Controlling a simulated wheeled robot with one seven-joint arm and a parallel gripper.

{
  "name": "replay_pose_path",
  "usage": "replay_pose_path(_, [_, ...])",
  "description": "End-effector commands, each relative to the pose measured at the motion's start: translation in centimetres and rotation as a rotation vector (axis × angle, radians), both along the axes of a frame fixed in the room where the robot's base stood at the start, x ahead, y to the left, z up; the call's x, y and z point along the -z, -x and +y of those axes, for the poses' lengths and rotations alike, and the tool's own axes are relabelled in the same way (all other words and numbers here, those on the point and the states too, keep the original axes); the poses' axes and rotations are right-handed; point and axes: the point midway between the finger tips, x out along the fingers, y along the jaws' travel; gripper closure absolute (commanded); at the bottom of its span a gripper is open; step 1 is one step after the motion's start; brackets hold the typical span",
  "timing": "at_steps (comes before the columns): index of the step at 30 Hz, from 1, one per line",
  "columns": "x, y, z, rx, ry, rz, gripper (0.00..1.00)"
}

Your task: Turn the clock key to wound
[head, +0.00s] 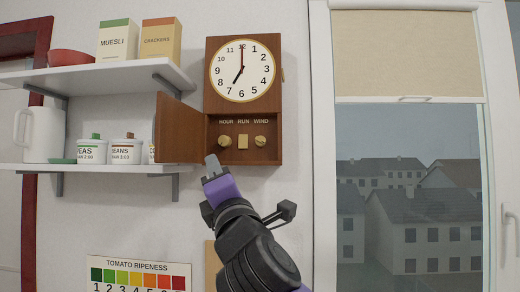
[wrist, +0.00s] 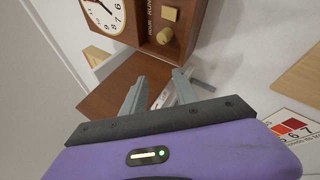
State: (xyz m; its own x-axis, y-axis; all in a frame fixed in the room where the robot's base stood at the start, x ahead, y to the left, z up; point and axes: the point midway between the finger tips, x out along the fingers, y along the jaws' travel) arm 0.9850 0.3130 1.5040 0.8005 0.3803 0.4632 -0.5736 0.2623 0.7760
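The brown wooden wall clock (head: 210,78) hangs with its small lower door (head: 181,130) swung open to the left. Under the dial, a panel is marked HOUR, RUN and WIND. A round brass knob (head: 225,141) is under HOUR, a square piece (head: 243,142) under RUN, and the brass wind key (head: 261,141) under WIND. My gripper (head: 212,162) is just below the clock's lower left, near the door. In the wrist view my gripper (wrist: 158,82) is open and empty, with the hour knob (wrist: 165,36) beyond its fingertips. The wind key is outside the wrist view.
The open door (wrist: 118,82) lies close by the left finger in the wrist view. Shelves (head: 95,78) with boxes, jars and a white jug (head: 42,134) are on the left. A tomato ripeness chart (head: 138,270) hangs below. A window (head: 410,180) is on the right.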

Motion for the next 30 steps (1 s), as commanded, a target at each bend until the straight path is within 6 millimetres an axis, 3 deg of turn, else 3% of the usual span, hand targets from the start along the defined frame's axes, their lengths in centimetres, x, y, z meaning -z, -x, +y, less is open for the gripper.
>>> replay_pose_path(3, [-3.3, -1.0, -0.3, 0.158, 0.165, -0.078, 0.65])
replay_pose_path(9, [-6.8, -3.0, -2.3, 0.458, 0.442, -0.157, 0.65])
replay_pose_path(11, [-6.9, -3.9, -3.2, 0.548, 0.527, -0.158, 0.65])
replay_pose_path(15, [-5.0, -5.8, -5.7, 0.711, 0.699, -0.118, 0.65])
replay_pose_path(18, [-4.5, -6.3, -7.0, 0.79, 0.79, -0.1, 0.65])
replay_pose_path(25, [-4.4, -6.6, -7.6, 0.849, 0.892, -0.099, 0.65])
replay_pose_path(30, [-5.2, -8.2, -7.6, 0.849, 0.894, -0.098, 0.65])
